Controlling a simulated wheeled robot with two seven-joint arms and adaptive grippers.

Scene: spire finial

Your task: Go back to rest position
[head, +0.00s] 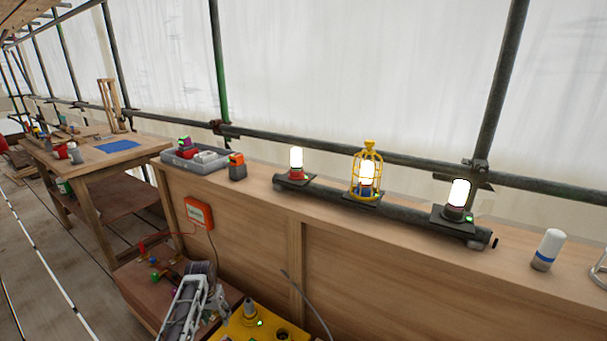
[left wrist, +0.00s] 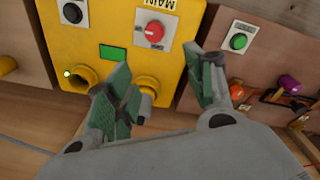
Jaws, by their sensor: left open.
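My left gripper (head: 218,305) is low in the head view, at the left of a yellow box (head: 236,328). In the left wrist view its two green-padded fingers (left wrist: 165,92) stand apart with nothing held between them. Behind the fingers is the yellow box (left wrist: 105,25), with a red knob (left wrist: 155,31) on a plate marked MAIN, a green panel and round sockets. The fingers overlap its lower edge in the picture; I cannot tell whether they touch it. My right gripper is in neither view.
Three lit lamps stand on a dark pipe (head: 400,212) along the wooden ledge; the middle one has a yellow cage (head: 368,170). A white-and-blue cylinder (head: 548,250) stands at right. A grey tray (head: 195,158) and a workbench (head: 60,155) are at left.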

